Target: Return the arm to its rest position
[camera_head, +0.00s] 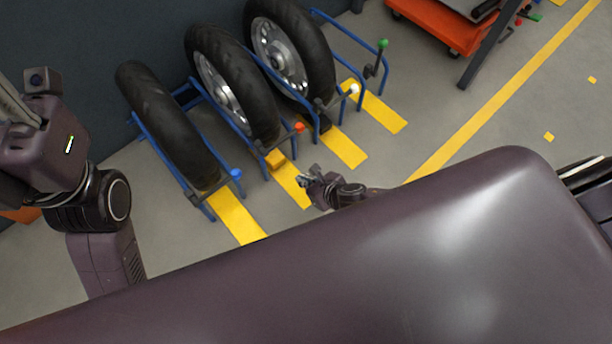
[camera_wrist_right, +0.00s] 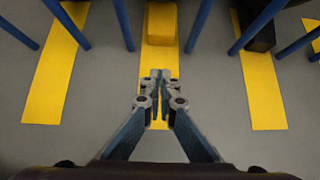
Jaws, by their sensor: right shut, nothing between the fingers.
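My right gripper (camera_head: 309,178) shows in the head view beyond the edge of my own body, in front of the wheel rack. In the right wrist view the right gripper (camera_wrist_right: 157,78) is shut with its fingertips together and nothing between them. It is above a yellow floor stripe (camera_wrist_right: 160,115). Part of my left arm (camera_head: 75,180) shows at the left of the head view, but its gripper fingers do not show. Much of the lower head view is covered by my own body.
A blue rack (camera_head: 198,205) holds three wheels (camera_head: 165,125) by the dark wall. Levers with orange (camera_head: 299,127), blue, white and green knobs stand at its front. A yellow block (camera_head: 275,159) sits on a stripe between rack bars; it also shows in the wrist view (camera_wrist_right: 161,24). An orange cart (camera_head: 440,28) stands upper right.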

